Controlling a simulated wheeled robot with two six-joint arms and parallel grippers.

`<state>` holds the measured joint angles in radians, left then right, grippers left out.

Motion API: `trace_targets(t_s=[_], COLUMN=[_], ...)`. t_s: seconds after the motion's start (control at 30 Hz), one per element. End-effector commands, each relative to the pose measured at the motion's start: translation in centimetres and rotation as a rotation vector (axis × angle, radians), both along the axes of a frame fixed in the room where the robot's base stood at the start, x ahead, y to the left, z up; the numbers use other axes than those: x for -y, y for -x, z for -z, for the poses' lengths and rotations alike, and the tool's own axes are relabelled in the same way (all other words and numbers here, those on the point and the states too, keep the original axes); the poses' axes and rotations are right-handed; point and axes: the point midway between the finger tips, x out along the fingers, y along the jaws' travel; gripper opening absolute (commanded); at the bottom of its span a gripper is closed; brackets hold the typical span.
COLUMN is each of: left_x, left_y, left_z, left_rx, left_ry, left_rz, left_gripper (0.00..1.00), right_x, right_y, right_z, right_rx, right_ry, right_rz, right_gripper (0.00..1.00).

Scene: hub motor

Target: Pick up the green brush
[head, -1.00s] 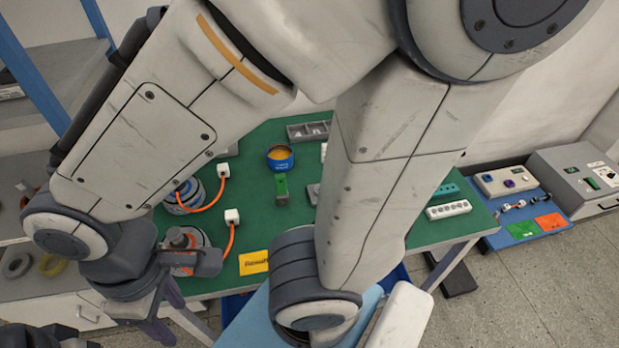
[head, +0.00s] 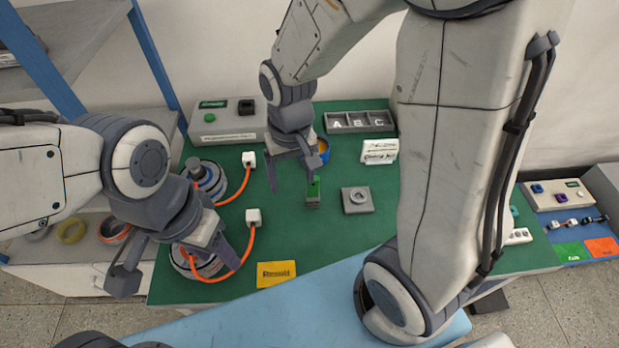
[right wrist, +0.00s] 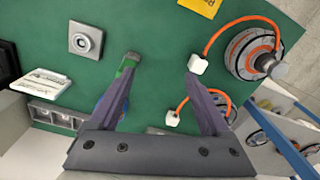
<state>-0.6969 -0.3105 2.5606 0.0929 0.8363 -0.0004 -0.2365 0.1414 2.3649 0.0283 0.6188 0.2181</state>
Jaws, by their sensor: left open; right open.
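The green brush (head: 313,190), a small block with a green top and a greyish lower part, stands on the green table. My right gripper (head: 293,184) is open and points down at it, with its right finger over the brush in the head view. In the right wrist view the brush (right wrist: 129,61) shows at the tip of the left finger, partly hidden by it. The space between the fingers (right wrist: 160,80) is empty. I cannot tell whether the finger touches the brush. My left gripper (head: 181,275) is open and empty near the table's left front.
A blue tin (head: 323,150) is close behind the brush, partly hidden by my right gripper. A grey square block (head: 357,200) lies to its right. Round motors (head: 207,182) with orange cables stand left. A lettered tray (head: 360,122) and white sign (head: 380,151) are behind. A yellow card (head: 276,273) lies in front.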

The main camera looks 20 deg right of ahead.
Motion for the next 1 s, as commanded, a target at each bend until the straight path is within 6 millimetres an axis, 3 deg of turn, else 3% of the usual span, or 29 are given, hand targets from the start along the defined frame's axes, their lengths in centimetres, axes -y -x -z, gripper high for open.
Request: trace_targets(t_s=[0.03, 0.1, 0.23, 0.53, 0.77, 1.0], left_x=[0.0, 0.0, 0.0, 0.0, 0.0, 0.0], left_y=[0.0, 0.0, 0.0, 0.0, 0.0, 0.0], left_z=[0.9, 1.2, 1.4, 1.5, 1.4, 1.0], left_rx=[0.0, 0.0, 0.0, 0.0, 0.0, 0.0], left_ry=[0.0, 0.0, 0.0, 0.0, 0.0, 0.0], left_rz=[0.0, 0.0, 0.0, 0.0, 0.0, 0.0], left_gripper=[0.5, 0.5, 0.5, 0.5, 0.5, 0.5], right_x=[1.9, 3.6, 5.5, 5.9, 5.9, 6.0], right_y=[-1.4, -2.7, -3.9, -4.1, -4.2, -4.1], right_z=[2.3, 3.9, 5.6, 9.8, 11.5, 14.8], right_rx=[-0.013, -0.014, -0.016, -0.02, -0.017, -0.02], right_ry=[0.008, 0.013, 0.018, 0.02, 0.019, 0.019], right_rz=[0.09, 0.174, 0.257, 0.278, 0.276, 0.276], right_gripper=[0.81, 0.81, 0.81, 0.81, 0.81, 0.81])
